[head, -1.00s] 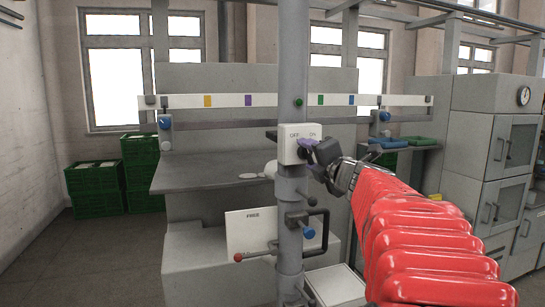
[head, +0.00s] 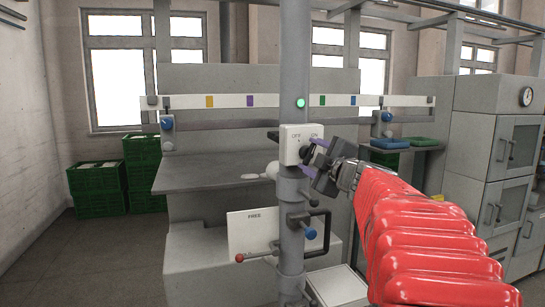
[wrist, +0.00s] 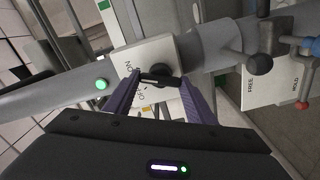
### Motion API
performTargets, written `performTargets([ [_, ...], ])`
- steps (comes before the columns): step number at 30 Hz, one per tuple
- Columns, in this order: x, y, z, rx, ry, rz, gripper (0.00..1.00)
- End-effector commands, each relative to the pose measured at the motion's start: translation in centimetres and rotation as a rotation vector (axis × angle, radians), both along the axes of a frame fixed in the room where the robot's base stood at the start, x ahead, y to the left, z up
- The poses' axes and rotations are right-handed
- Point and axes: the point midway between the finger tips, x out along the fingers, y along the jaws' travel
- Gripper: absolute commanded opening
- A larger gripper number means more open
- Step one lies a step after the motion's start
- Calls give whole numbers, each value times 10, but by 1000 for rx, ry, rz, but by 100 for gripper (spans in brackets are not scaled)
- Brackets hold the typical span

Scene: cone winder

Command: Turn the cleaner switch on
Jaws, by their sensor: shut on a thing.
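The cleaner switch is a white box (head: 291,146) marked OFF and ON on the grey post. Its black knob (wrist: 160,80) shows in the wrist view between my purple fingers. My gripper (head: 311,157) reaches in from the right and is shut on the knob; its fingers hide part of the knob and lie close to the ON label in the head view. A green lamp (head: 301,103) on the post above the box is lit, and it also glows in the wrist view (wrist: 102,85).
Below the switch, the post carries a blue-knobbed lever (head: 309,233), a red-knobbed rod (head: 240,257) and a FREE sign (head: 250,231). A grey machine table (head: 200,177) stands behind. Green crates (head: 97,190) are stacked at left, grey cabinets (head: 487,150) at right.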

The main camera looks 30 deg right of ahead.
Motion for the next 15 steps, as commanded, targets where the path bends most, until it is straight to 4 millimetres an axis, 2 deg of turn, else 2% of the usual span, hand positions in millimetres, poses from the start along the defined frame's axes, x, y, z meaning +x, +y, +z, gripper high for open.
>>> performTargets([
  [1, 0, -1, -7, 27, 3, -2, 28],
  [15, 0, -2, -7, 112, -21, -3, 28],
])
